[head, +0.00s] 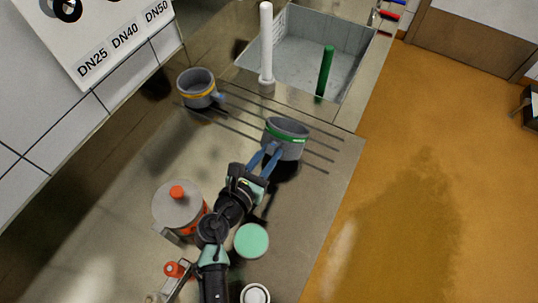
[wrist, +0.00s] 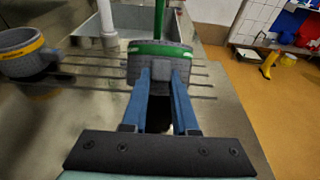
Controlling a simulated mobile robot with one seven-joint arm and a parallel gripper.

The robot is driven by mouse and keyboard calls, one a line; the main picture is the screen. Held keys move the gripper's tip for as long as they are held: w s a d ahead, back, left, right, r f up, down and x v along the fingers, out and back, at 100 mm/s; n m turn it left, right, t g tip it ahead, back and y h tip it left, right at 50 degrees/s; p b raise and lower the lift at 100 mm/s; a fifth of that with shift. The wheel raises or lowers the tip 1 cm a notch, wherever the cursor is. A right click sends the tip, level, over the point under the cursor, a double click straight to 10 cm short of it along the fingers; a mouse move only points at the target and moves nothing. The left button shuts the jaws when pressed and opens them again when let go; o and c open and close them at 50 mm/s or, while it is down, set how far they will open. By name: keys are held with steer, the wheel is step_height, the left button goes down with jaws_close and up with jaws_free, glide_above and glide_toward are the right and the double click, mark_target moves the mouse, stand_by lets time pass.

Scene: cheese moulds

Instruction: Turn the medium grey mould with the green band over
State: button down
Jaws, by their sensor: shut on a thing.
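The grey mould with the green band (head: 289,149) is in my gripper (head: 268,160), over the near end of the drain grooves. A dark shadow lies below it, so it seems to be off the counter. Its green band runs near its upper edge, and it looks slightly tilted. In the wrist view the mould (wrist: 140,72) is straight ahead. The blue fingers of my gripper (wrist: 160,76) are closed on the grey lug on its near side. The far side of the mould is hidden.
A grey mould with a yellow band (head: 198,94) stands to the left on the grooves. Behind are a sink (head: 300,60), a white pipe (head: 266,45) and a green upright (head: 325,72). A lidded container (head: 178,208) and a mint-green disc (head: 251,241) are nearer.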

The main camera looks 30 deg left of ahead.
steer(key=shift+s+f+t+b, duration=0.15)
steer(key=shift+f+t+b, duration=0.4)
steer(key=shift+b, duration=1.5)
steer(key=shift+s+f+t+b, duration=0.15)
steer(key=shift+f+t+b, duration=0.35)
steer(key=shift+b, duration=1.55)
steer(key=shift+r, duration=0.1)
steer(key=c, duration=0.6)
jaws_free()
steer(key=shift+s, duration=0.1)
steer(key=shift+s+a+p, duration=0.1)
steer(key=shift+s+p, duration=0.3)
steer(key=shift+s, duration=3.05)
step_height(320, 180, up, 6)
steer(key=p, duration=0.6)
steer(key=shift+p, duration=0.3)
